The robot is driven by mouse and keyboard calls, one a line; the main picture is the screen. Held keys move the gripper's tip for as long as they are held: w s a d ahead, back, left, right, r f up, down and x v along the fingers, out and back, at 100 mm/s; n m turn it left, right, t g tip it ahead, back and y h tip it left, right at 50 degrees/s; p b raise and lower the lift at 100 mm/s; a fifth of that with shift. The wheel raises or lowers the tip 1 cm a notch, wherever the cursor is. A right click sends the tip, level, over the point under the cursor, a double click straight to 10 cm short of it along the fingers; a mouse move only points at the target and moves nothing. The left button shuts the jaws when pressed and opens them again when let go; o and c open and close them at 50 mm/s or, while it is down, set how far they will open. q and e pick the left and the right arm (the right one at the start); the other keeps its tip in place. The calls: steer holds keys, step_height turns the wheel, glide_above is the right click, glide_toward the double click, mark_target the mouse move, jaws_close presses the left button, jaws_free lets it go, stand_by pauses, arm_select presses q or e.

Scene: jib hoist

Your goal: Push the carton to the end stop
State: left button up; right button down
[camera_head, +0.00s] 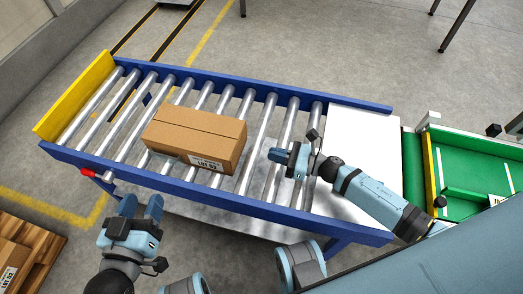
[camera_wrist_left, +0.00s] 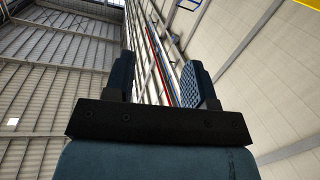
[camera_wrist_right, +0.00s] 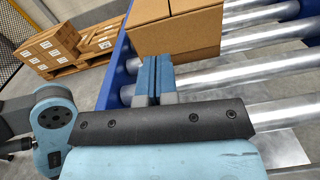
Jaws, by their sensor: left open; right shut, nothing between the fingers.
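The brown taped carton (camera_head: 190,130) sits on the metal rollers of the conveyor, around its middle, with a label on its near side. The yellow end stop (camera_head: 76,97) stands across the conveyor's left end, with bare rollers between it and the carton. My right gripper (camera_head: 276,155) is shut and empty, over the rollers just right of the carton, with a small gap. In the right wrist view the shut fingers (camera_wrist_right: 154,78) point toward the carton (camera_wrist_right: 176,30). My left gripper (camera_head: 141,206) is open and empty in front of the conveyor; its wrist view shows its fingers (camera_wrist_left: 160,85) against the ceiling.
Blue side rails (camera_head: 215,197) run along the conveyor. A red-handled lever (camera_head: 90,173) sits on the near rail. A white plate (camera_head: 352,130) and a green belt (camera_head: 465,170) lie to the right. A pallet with cartons (camera_wrist_right: 62,46) stands on the floor at left.

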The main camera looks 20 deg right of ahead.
mark_target(237, 146)
steer(key=shift+w+d+f+n+g, duration=0.15)
steer(key=shift+d+f+n+g, duration=0.2)
steer(key=shift+f+n, duration=0.3)
arm_select(q)
steer(key=shift+w+d+r+t+h+b, duration=0.1)
steer(key=shift+d+r+t+h+b, duration=0.3)
steer(key=shift+d+r+h+b, duration=0.25)
arm_select(e)
steer(key=x, duration=1)
steer(key=shift+r, duration=0.25)
